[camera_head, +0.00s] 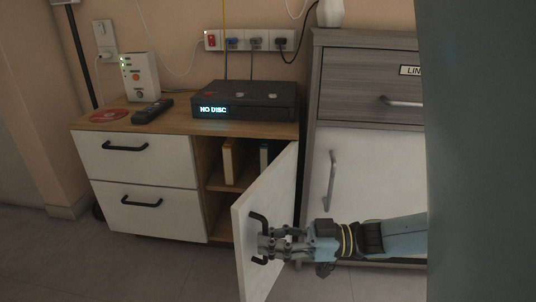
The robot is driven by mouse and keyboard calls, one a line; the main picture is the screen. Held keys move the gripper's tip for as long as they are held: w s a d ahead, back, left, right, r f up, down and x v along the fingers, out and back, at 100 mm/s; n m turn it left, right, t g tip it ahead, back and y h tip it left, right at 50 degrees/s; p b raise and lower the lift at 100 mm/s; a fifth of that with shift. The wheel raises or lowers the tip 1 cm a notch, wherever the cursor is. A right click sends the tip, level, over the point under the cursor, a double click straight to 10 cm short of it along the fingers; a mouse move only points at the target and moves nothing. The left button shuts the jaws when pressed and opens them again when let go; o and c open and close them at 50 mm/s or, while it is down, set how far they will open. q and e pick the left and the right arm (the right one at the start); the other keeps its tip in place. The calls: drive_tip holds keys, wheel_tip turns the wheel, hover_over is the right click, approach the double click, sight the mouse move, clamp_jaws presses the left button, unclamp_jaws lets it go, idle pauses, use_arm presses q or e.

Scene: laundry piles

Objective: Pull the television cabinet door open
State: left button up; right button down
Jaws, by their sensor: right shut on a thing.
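The television cabinet (185,127) stands against the wall with a wooden top and white fronts. Its white door (272,195) on the right side is swung partly open, showing shelves with a few upright books or cases (228,160) inside. The black door handle (257,218) is on the door's free edge side. My right gripper (268,245) is at that handle, its fingers closed around the lower part, with the arm coming in from the right. The fingers partly hide the handle. My left gripper is not in view.
A grey wood cabinet (365,80) with a white door and metal handle (332,180) stands close on the right, behind my right arm. A disc player (245,100), remote (152,111) and router (140,76) rest on the top. Floor (130,265) in front is clear.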

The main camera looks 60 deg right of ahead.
drive_tip(key=shift+w+d, duration=0.1)
drive_tip(key=shift+d, duration=0.05)
drive_tip(key=c, duration=1.4)
unclamp_jaws()
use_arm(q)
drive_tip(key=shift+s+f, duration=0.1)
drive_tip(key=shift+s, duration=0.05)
use_arm(e)
drive_tip(key=v, duration=1.2)
